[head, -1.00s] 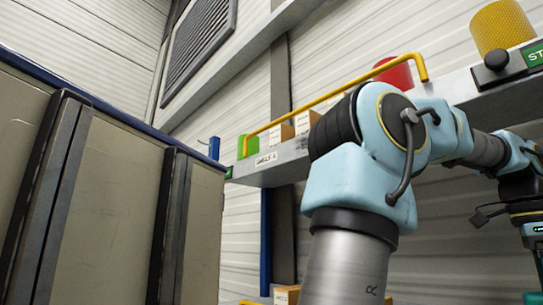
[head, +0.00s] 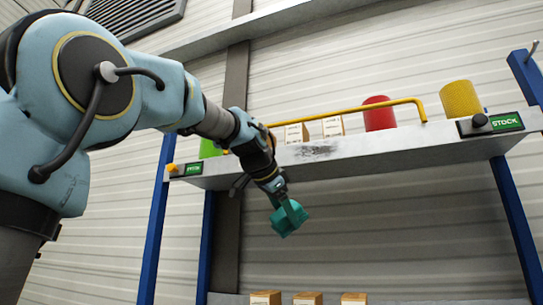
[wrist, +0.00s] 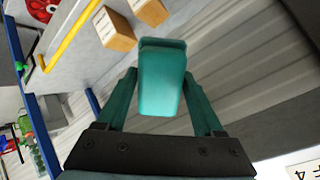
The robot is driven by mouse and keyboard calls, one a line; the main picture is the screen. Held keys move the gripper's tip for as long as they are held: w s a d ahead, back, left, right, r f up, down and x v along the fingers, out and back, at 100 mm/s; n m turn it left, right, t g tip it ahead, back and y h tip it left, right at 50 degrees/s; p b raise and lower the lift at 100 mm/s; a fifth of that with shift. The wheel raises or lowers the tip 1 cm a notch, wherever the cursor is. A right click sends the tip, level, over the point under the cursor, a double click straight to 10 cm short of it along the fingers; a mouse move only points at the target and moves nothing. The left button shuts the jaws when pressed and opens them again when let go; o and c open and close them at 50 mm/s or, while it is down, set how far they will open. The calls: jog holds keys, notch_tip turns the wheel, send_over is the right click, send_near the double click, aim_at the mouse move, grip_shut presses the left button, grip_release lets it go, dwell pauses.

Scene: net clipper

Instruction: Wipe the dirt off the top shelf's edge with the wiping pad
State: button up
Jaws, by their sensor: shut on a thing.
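The top shelf (head: 400,152) runs across the head view, with a dark dirt smudge (head: 316,152) on its front edge, left of the middle. My gripper (head: 280,202) hangs tilted downward in front of the shelf, below and left of the smudge. It is shut on the teal wiping pad (head: 291,219). In the wrist view the pad (wrist: 162,80) sits between the two teal fingers, its broad face pointing away from the wrist. The pad appears apart from the shelf edge. The dirt cannot be made out in the wrist view.
A yellow rail (head: 350,112) runs along the shelf front. Blue posts (head: 512,215) flank the shelf. More boxes (head: 308,298) stand on a lower shelf. Open space lies between the shelves.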

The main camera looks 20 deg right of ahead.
aim_at(340, 149)
jog(key=r+t+h, duration=0.1)
jog(key=r, duration=0.2)
jog(key=r+t, duration=0.1)
jog(key=r, duration=0.2)
jog(key=a+r+n+t+h+b, duration=0.1)
jog(key=r, duration=0.2)
jog(key=shift+s+t+h, duration=0.3)
jog(key=shift+s+t, duration=0.05)
jog(key=shift+t, duration=0.05)
notch_tip(340, 149, up, 10)
jog(key=s+a+t+h, duration=0.1)
jog(key=s+a+t, duration=0.1)
jog(key=shift+p+x, duration=1.15)
jog(key=shift+x, duration=1.75)
jog(key=shift+w+d+p, duration=0.45)
jog(key=shift+w+d, duration=0.05)
jog(key=shift+d, duration=0.35)
jog(key=shift+d, duration=0.1)
jog(key=shift+s+d+f, duration=0.15)
jog(key=shift+s+d, duration=0.75)
jog(key=shift+s, duration=0.15)
jog(key=shift+s+d+b, duration=0.5)
jog(key=shift+s+d, duration=0.4)
jog(key=shift+d, duration=0.15)
jog(key=shift+s+d+b, duration=0.45)
jog(key=shift+s+d, duration=0.45)
jog(key=shift+d, duration=0.15)
jog(key=shift+s+d+b, duration=0.3)
jog(key=shift+s+d, duration=1.6)
jog(key=shift+d, duration=0.15)
